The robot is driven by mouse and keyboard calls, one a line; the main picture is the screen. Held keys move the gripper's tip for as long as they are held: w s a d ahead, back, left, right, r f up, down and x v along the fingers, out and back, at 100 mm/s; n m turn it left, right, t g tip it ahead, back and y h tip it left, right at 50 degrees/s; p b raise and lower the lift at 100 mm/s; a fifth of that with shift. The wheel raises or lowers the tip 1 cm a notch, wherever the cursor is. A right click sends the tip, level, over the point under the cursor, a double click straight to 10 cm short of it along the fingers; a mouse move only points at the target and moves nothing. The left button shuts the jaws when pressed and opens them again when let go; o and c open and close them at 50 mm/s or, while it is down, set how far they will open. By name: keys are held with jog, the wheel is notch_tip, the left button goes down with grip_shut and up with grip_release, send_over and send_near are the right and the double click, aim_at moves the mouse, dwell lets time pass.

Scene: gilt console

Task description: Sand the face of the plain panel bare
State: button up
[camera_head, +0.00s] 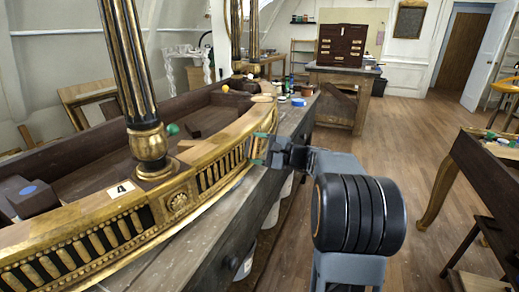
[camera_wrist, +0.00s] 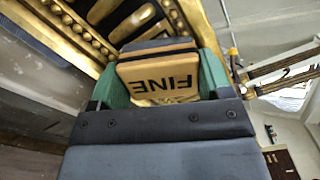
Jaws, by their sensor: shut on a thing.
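The gilt console (camera_head: 100,208) runs along the left, with a carved, fluted front and a square rosette block. My gripper (camera_head: 262,149) reaches its curved front from the right. In the wrist view, its green fingers (camera_wrist: 160,60) are shut on the sides of a tan and dark sanding block (camera_wrist: 158,68) marked FINE. The block is close against the gilt front; whether it touches cannot be told. A smooth gold patch beside the gripper in the head view looks like the plain panel (camera_head: 264,124). My gripper and the block cover part of that area, so its surface state is unclear.
A black and gold column (camera_head: 126,65) rises from the console. A card marked 4 (camera_head: 122,190), a green ball (camera_head: 172,129) and an orange ball (camera_head: 225,88) are on it. Small pots (camera_head: 298,101) stand beyond the gripper. A dark table (camera_head: 480,165) is at right; the floor between is clear.

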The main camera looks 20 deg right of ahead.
jog(key=shift+s+a+f+b, duration=0.1)
jog(key=shift+s+a+b, duration=0.45)
jog(key=shift+s+a, duration=0.15)
jog(key=shift+w+d, duration=0.1)
jog(key=shift+w, duration=0.05)
jog(key=shift+w+d+p, duration=0.55)
jog(key=shift+w+d, duration=0.6)
jog(key=shift+d, duration=0.2)
jog(key=shift+w+d+p, duration=0.95)
jog(key=shift+w+d, duration=0.95)
jog(key=shift+d, duration=0.05)
jog(key=shift+s+a+b, duration=0.35)
jog(key=shift+a+b, duration=0.05)
jog(key=shift+b, duration=0.15)
jog(key=shift+s+a+b, duration=1.6)
jog(key=shift+s+a, duration=0.2)
jog(key=shift+a, duration=0.1)
jog(key=shift+s+a+b, duration=0.5)
jog(key=shift+a+b, duration=0.05)
jog(key=shift+a, duration=0.1)
jog(key=shift+s+a+b, duration=0.3)
jog(key=shift+s+a, duration=0.15)
jog(key=shift+a, duration=0.1)
